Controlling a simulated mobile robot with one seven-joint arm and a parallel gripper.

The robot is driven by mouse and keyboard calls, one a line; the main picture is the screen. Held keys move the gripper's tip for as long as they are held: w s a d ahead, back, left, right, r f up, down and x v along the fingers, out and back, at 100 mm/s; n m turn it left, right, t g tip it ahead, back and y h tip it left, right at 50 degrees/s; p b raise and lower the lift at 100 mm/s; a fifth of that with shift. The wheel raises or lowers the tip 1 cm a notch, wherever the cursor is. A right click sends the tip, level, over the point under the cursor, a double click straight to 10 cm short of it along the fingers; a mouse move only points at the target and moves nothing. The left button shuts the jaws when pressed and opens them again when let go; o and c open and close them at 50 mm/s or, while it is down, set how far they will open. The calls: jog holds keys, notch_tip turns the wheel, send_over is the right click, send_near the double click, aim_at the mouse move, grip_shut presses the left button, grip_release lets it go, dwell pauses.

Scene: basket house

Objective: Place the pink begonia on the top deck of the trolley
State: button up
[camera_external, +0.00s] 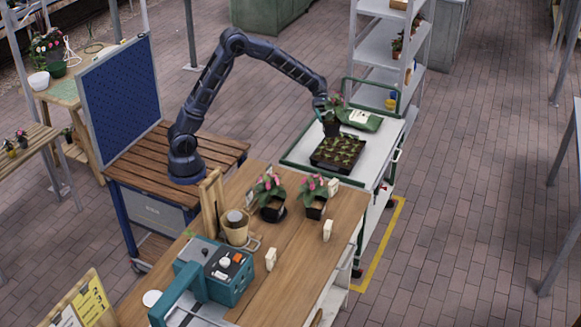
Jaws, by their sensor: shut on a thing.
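My gripper (321,110) is shut on a small dark pot (331,129) with a leafy plant and a hint of pink, which appears to be the pink begonia (337,101). It is upright over the top deck of the trolley (306,144), at the back edge of a black seedling tray (338,154). I cannot tell whether the pot touches the deck or hangs just above it. Two more pink-flowered plants in dark pots, one at the left (272,209) and one at the right (315,206), stand on the wooden bench (296,262).
A green and white bag (361,119) lies on the deck right of the held pot. The trolley has a green handle rail (372,82) at the back. A grey shelf rack (384,44) stands behind. The deck's right front part (370,168) is bare.

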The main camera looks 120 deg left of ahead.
jog(key=s+a+f+n+t+y, duration=0.1)
jog(key=a+f, duration=0.1)
jog(key=a, duration=0.6)
jog(key=s+a+f+n+t+y, duration=0.1)
jog(key=s+a, duration=0.1)
jog(key=a, duration=0.5)
jog(key=n+t+y, duration=0.2)
jog(key=n+y, duration=0.2)
send_over(320, 128)
notch_tip(320, 128, down, 10)
jog(key=f, duration=1.9)
jog(key=shift+a+f, duration=0.1)
jog(key=shift+a, duration=0.15)
jog(key=shift+f, duration=0.1)
jog(key=o, duration=1.1)
jog(key=shift+o, duration=0.2)
